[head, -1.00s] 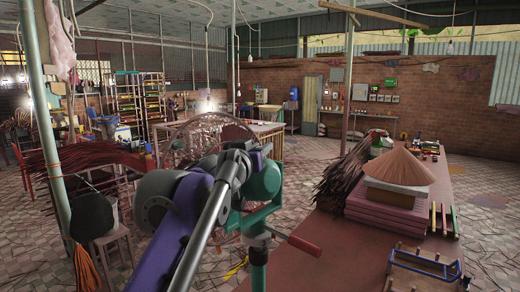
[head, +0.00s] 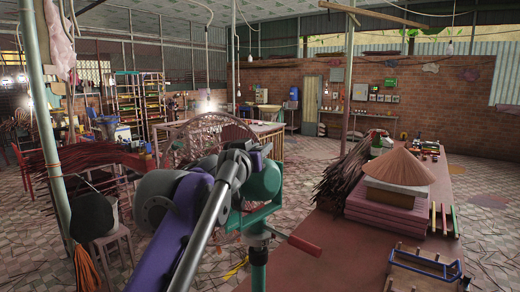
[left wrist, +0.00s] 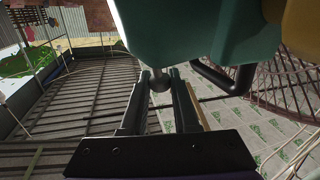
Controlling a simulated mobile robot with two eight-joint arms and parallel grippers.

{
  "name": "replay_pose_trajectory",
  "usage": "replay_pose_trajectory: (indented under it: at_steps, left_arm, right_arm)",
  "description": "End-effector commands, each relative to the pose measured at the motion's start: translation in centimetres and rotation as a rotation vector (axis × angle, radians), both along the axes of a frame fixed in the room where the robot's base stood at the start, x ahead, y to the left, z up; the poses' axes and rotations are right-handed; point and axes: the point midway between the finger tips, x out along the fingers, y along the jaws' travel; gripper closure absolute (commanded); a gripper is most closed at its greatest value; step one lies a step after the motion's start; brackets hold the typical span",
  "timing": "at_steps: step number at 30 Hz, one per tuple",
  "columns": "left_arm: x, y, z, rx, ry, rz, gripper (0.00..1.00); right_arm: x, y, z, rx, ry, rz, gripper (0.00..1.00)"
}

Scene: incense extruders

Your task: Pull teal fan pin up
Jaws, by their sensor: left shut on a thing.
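The teal fan's motor housing (head: 266,182) stands on a teal pole in the middle of the head view, behind my left arm. Its round wire guard (head: 205,135) is beyond it. In the left wrist view the teal housing (left wrist: 195,35) fills the top. The pin, a small grey metal knob (left wrist: 160,84), hangs just under it. My left gripper (left wrist: 162,80) has its fingers on both sides of the knob and is shut on it. In the head view the fingertips and pin are hidden. My right gripper is not in view.
A red-brown table (head: 325,245) runs along the right. It carries a conical hat (head: 400,165) on pink stacks, dark stick bundles (head: 345,170) and a blue-framed rack (head: 425,268). A red handle (head: 305,245) juts from the fan's pole. A grey post (head: 50,130) stands at left.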

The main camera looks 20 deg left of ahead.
Motion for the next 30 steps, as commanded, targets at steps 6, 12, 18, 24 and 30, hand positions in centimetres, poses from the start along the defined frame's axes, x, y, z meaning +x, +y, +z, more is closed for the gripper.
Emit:
replay_pose_trajectory:
  at_steps: [6,12,18,24,30]
  left_arm:
    - [0.0,-0.2,1.4,0.001,-0.001,0.0,1.0]
    - [-0.1,-0.2,1.8,0.001,-0.001,0.0,1.0]
    - [-0.1,-0.2,1.8,0.001,-0.001,0.0,0.54]
    - [-0.1,-0.2,1.8,0.0,0.0,0.0,0.41]
    - [-0.3,-0.2,1.7,0.0,0.0,0.0,0.41]
  right_arm:
    - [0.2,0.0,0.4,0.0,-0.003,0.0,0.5]
    - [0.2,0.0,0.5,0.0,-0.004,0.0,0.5]
    - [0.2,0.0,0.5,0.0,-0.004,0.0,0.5]
    - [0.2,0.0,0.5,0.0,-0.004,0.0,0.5]
    - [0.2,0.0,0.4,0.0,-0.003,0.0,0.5]
